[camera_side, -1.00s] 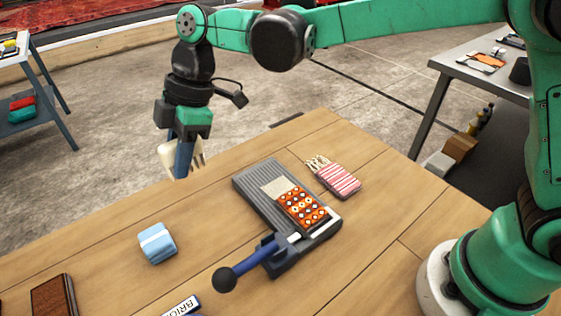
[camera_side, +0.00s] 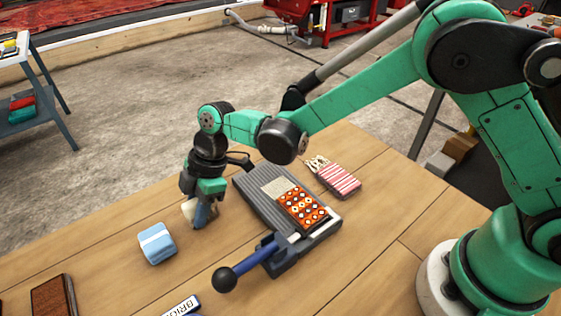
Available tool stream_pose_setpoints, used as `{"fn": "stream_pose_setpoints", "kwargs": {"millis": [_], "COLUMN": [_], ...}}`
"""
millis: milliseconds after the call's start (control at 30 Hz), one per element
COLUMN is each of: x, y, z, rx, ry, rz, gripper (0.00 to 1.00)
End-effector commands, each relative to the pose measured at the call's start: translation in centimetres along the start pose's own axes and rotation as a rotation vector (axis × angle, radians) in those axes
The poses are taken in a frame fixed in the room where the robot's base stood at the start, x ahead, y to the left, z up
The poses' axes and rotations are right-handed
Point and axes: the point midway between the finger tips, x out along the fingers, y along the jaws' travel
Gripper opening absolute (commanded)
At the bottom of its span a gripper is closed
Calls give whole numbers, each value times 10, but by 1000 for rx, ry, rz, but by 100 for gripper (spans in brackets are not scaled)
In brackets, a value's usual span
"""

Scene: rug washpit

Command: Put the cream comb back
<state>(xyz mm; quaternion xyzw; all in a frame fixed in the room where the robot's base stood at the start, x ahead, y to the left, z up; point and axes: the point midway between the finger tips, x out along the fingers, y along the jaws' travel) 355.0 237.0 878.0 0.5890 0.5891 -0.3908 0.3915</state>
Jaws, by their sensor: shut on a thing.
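My gripper (camera_side: 200,212) is low over the wooden table, between the blue block and the grey ridged board. It is shut on the cream comb (camera_side: 188,209), of which only a small pale part shows beside the blue finger. The rest of the comb is hidden behind the gripper. I cannot tell whether the comb touches the table.
A blue block with a pale band (camera_side: 157,244) lies close in front of my gripper. The grey board (camera_side: 262,199) with a patterned orange piece (camera_side: 301,208) and a blue lever (camera_side: 250,262) is to the right. A pink striped bundle (camera_side: 336,178) lies behind it. Bare table (camera_side: 95,230) is at left.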

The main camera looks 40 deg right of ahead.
Motion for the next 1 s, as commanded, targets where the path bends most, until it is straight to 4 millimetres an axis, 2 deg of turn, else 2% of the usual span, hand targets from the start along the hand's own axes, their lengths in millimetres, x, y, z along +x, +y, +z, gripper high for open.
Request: {"fn": "stream_pose_setpoints", "kwargs": {"millis": [67, 100, 200, 500, 633, 767, 1000], "x": [2, 2, 2, 1, -8, -30, -84], "y": [0, 0, 0, 0, 0, 0, 0], "z": [1, 1, 1, 0, 0, 0, 0], "rx": [0, 0, 0, 0, 1, 2, 3], "ry": [0, 0, 0, 0, 0, 0, -1], "rz": [0, 0, 0, 0, 0, 1, 0], "gripper": [0, 29, 55, 55, 55, 55, 55]}}
